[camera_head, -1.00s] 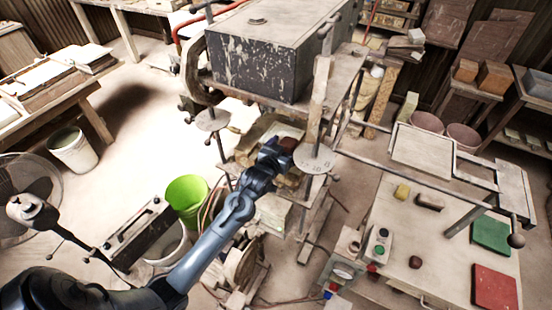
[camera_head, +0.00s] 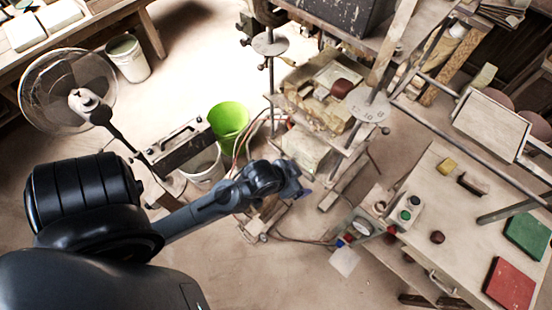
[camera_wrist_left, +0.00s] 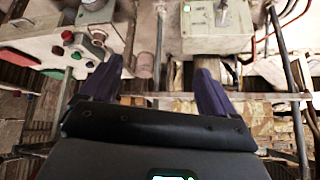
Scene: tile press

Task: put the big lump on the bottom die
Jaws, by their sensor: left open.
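The big lump (camera_head: 341,87), dark reddish brown, sits in the press on the pale bottom die (camera_head: 326,74). My left gripper (camera_head: 303,184) is below and left of the press in the head view, clear of the lump. In the left wrist view its two purple fingers stand wide apart with nothing between them (camera_wrist_left: 160,70). The lump does not show clearly in the left wrist view. A smaller dark lump (camera_head: 437,237) lies on the bench at the right. My right gripper is not in view.
The bench (camera_head: 455,265) at the right holds a yellow block (camera_head: 447,166), a dark brown piece (camera_head: 472,184), a green mat (camera_head: 528,237), a red mat (camera_head: 510,284) and a button box (camera_head: 405,211). A green bucket (camera_head: 229,119) and a fan (camera_head: 68,92) stand at the left.

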